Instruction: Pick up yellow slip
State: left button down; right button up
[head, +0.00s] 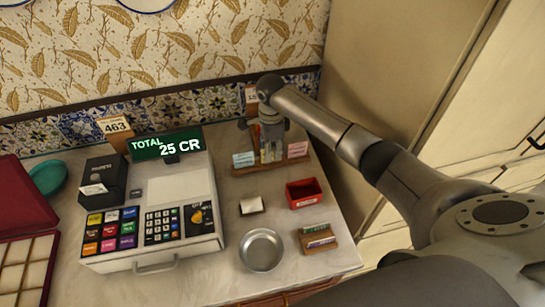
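My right arm comes in from the right, and its gripper (268,150) points down at the wooden rack (272,167) at the back of the counter. A light blue slip (244,159) stands at the rack's left end and a pink slip (298,149) at its right end. Small yellowish and reddish patches show around the fingers, between these two slips. The gripper hides most of that middle part, so I cannot make out the yellow slip clearly or tell whether the fingers are on it. My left gripper is not in view.
A cash register (152,215) reading "TOTAL 25 CR" stands left of the rack. In front of the rack are a small white pad (251,205), a red tray (304,193), a round metal dish (261,250) and a wooden holder (317,238). A tall cream cabinet (400,60) stands at right.

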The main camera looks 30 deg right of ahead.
jog(key=shift+s+a+r, duration=0.15)
jog(key=shift+r, duration=0.05)
grip_shut()
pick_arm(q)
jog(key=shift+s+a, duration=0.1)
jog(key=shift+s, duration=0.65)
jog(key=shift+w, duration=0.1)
